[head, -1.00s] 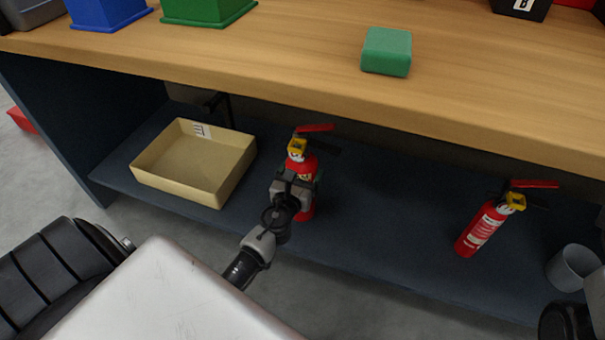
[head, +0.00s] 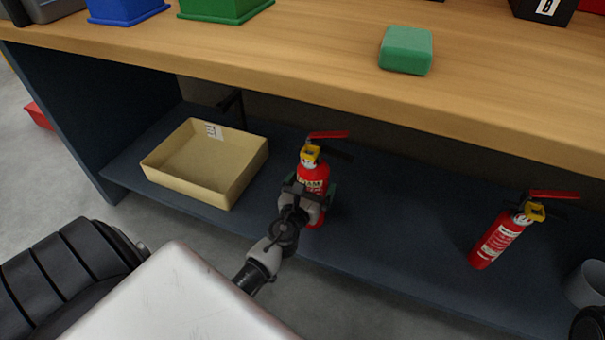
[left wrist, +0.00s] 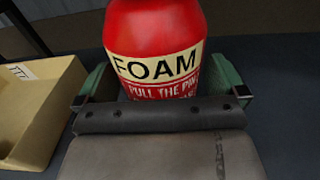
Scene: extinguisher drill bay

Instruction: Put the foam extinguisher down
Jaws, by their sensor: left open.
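The foam extinguisher (head: 313,174) is red with a cream label band and a yellow and red head. It stands upright on the dark lower shelf (head: 385,235), right of a cream tray. In the left wrist view its body (left wrist: 153,25) shows the words FOAM and PULL THE PIN. My left gripper (head: 315,196) is at its lower body from the front. The gripper is open, with its green-padded fingers on both sides of the body, and a dark gap shows beside the right finger in the left wrist view. The extinguisher's base is partly hidden by the gripper.
The cream tray (head: 228,185) is empty; it also shows in the left wrist view (left wrist: 40,120). Another red extinguisher (head: 497,243) stands on the shelf at right, beside a grey cup (head: 588,283). The wooden top (head: 300,55) overhangs the shelf and holds a green block (head: 406,50).

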